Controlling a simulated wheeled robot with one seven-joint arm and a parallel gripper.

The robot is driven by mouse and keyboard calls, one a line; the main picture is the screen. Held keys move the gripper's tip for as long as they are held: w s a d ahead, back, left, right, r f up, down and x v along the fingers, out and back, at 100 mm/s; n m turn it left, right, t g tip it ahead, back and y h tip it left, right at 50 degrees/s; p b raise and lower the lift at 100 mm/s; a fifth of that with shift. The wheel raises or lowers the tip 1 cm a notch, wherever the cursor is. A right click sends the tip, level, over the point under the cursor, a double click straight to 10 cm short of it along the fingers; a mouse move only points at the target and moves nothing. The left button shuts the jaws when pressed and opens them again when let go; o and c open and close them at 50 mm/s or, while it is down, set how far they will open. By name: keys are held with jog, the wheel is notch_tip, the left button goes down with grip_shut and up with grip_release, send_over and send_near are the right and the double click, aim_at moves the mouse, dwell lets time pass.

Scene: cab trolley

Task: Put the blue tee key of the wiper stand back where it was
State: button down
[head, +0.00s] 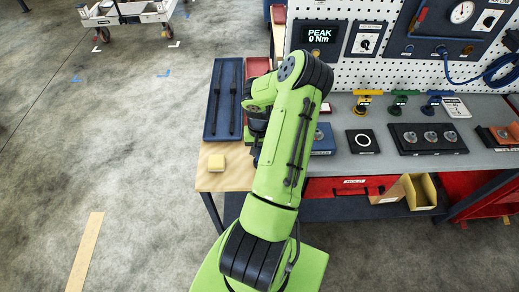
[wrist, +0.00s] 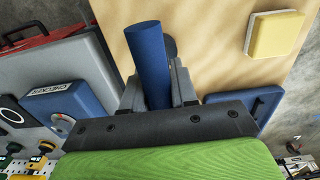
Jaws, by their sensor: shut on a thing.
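My gripper (wrist: 158,85) is shut on a blue round bar (wrist: 148,52) in the wrist view. The bar looks like the handle of the blue tee key; the rest of it is hidden. In the head view my own green arm hides the gripper and what it holds. A blue tray (head: 211,128) with two long black wiper-like pieces lies left of my arm; a blue tray part (wrist: 262,98) also shows in the wrist view. Another blue tee-shaped handle (head: 439,94) stands at the back of the grey bench. I cannot make out the wiper stand.
A yellow sponge-like block (head: 216,162) lies on the wooden top (head: 238,180). A blue box (head: 322,141), black pad with ring (head: 362,142) and black plate with several round metal parts (head: 415,150) stand on the bench. Yellow (head: 368,93) and green (head: 405,93) tee handles stand behind.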

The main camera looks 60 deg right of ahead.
jog(key=c, duration=0.9)
grip_release()
jog(key=shift+f, duration=0.15)
notch_tip(320, 180, up, 12)
jog(key=shift+w+r, duration=0.1)
jog(key=shift+r, duration=0.1)
